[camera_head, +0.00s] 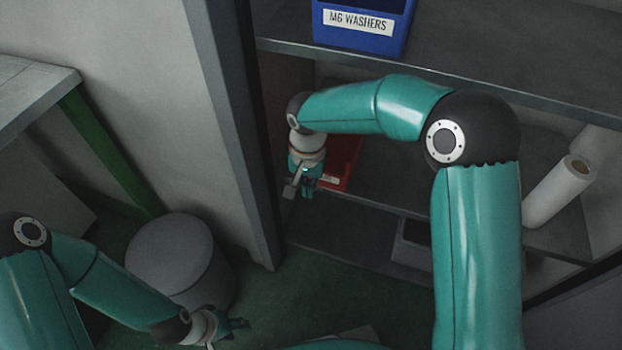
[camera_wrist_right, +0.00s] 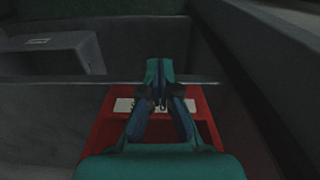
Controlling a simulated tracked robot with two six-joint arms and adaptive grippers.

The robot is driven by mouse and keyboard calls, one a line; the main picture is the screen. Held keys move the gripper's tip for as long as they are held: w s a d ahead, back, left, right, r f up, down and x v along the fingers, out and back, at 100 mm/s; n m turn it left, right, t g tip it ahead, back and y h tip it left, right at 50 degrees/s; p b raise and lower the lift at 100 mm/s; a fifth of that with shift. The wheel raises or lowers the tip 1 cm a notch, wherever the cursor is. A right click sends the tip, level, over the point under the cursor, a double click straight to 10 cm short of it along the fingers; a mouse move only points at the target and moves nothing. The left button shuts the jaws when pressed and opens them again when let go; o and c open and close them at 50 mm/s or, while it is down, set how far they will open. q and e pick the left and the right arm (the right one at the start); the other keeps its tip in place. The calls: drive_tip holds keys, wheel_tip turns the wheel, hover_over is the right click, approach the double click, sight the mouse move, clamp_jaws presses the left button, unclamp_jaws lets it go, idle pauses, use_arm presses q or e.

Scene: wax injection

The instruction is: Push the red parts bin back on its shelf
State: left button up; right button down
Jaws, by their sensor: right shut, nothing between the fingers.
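The red parts bin (camera_head: 347,160) sits on the middle shelf, partly hidden behind my right arm and gripper. In the right wrist view the red bin (camera_wrist_right: 97,135) has a pale label at its front, near the shelf edge. My right gripper (camera_head: 301,190) is shut and empty at the bin's front left in the head view. In the wrist view its fingers (camera_wrist_right: 158,72) cover the middle of the label; I cannot tell whether they touch the bin. My left gripper (camera_head: 236,325) hangs low over the floor, away from the shelf, too small to read its opening.
A blue bin labelled M6 WASHERS (camera_head: 362,22) stands on the upper shelf (camera_head: 480,70). A white roll (camera_head: 558,190) is on the right. A grey bin (camera_head: 410,243) sits lower down. A shelf upright (camera_head: 232,120) and a round grey stool (camera_head: 180,258) stand to the left.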

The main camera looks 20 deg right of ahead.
drive_tip(key=w+d+f, duration=0.1)
drive_tip(key=w+d+f+b, duration=0.1)
drive_tip(key=w+f, duration=0.1)
drive_tip(key=shift+w+f, duration=0.2)
drive_tip(key=shift+f, duration=0.1)
idle(0.3)
